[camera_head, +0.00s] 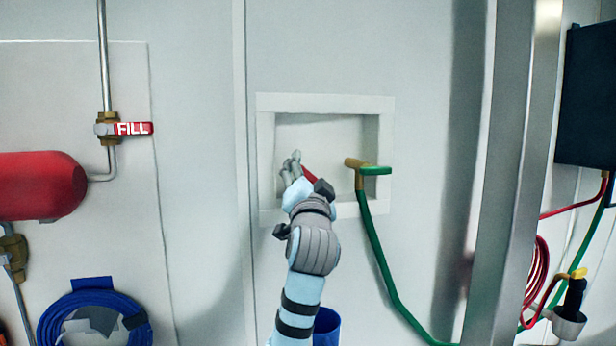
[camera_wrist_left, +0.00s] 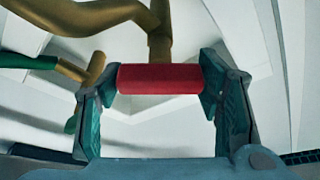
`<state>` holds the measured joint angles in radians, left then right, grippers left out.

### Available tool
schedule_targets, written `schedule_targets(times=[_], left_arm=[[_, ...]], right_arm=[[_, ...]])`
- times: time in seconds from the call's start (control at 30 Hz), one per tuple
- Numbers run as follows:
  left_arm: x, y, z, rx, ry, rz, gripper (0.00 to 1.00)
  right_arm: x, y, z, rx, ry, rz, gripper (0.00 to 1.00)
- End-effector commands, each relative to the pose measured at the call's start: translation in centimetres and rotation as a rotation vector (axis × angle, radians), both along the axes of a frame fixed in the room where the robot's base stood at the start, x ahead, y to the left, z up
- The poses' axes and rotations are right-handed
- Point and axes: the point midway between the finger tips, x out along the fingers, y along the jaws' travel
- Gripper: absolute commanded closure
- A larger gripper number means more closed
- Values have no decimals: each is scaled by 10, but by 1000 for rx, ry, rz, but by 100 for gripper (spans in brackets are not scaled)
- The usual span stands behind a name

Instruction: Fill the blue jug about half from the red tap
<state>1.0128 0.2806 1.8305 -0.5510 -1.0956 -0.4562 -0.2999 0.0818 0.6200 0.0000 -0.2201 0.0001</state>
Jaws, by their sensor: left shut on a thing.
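The red tap's handle (camera_head: 309,174) shows beside my left gripper (camera_head: 299,172) in the white wall recess. In the left wrist view, the red handle (camera_wrist_left: 158,79) lies across between the two fingers of my left gripper (camera_wrist_left: 160,85), which is shut on it. A brass tap body (camera_wrist_left: 159,42) rises behind the handle. In the head view the red tap's body is hidden by my gripper. The blue jug (camera_head: 327,326) is at the bottom edge, partly hidden by my left arm and cut off by the frame. Its inside and any water level cannot be seen. My right gripper is not in view.
A brass tap with a green handle (camera_head: 377,171) is right of the red one, with a green hose (camera_head: 379,247) hanging down. A red FILL valve (camera_head: 133,128), a red tank (camera_head: 40,186) and a coiled blue hose (camera_head: 55,312) are at left. A metal post (camera_head: 514,170) stands at right.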

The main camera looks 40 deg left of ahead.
Motion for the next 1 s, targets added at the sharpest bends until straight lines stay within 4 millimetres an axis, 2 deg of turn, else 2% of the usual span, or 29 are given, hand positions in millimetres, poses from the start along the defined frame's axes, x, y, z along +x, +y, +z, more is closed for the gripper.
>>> schedule_targets(times=[0.37, 1.0], left_arm=[[1, 5, -4, -53, -69, 0, 68], [1, 5, -4, -322, -462, 0, 68]], right_arm=[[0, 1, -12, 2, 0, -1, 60], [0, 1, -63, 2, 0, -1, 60]])
